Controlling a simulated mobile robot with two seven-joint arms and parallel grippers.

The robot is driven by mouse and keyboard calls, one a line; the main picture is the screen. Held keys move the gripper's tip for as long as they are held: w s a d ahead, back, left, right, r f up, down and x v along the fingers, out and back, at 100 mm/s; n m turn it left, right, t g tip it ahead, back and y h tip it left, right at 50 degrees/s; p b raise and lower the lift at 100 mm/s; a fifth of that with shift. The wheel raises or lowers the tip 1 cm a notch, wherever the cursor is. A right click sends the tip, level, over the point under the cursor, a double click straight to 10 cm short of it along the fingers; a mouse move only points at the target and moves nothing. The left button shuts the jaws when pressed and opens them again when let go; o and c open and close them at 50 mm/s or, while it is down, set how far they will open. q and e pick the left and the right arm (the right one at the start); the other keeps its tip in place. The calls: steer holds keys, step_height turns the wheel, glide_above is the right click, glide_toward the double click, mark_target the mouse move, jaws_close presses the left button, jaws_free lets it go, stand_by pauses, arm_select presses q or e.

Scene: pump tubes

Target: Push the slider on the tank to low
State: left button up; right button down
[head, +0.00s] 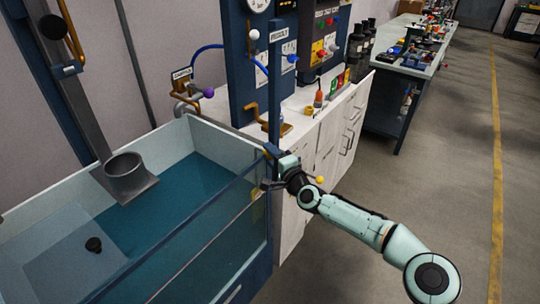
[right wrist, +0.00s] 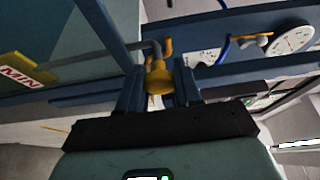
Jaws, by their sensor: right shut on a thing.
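The tank (head: 262,262) stands at the left of the head view, with clear walls and blue-green water inside. My right gripper (head: 273,170) is at its right corner, beside a blue upright post (head: 274,105). In the right wrist view, the right gripper (right wrist: 158,92) is shut on a yellow knob (right wrist: 159,80), which has a grey bent stem. I cannot tell for sure whether this knob is the slider's handle; the fingers hide its sides. A MIN label (right wrist: 20,78) shows on the tank at the left of the wrist view. My left gripper is not in view.
A grey tube holder (head: 126,178) hangs over the water. Behind the post are a blue panel (head: 242,60) with valves and a white cabinet (head: 345,115) close to my right arm. A cluttered bench (head: 405,60) stands farther back. The floor at the right is clear.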

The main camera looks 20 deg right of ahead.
steer(key=shift+f, duration=0.4)
steer(key=c, duration=0.8)
jaws_free()
steer(key=shift+r, duration=0.1)
arm_select(q)
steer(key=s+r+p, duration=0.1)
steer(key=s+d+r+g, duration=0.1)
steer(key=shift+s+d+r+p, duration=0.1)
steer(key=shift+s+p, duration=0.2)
steer(key=shift+p, duration=0.1)
arm_select(e)
steer(key=v, duration=1.3)
steer(key=shift+s+d, duration=0.15)
steer(key=shift+s, duration=0.05)
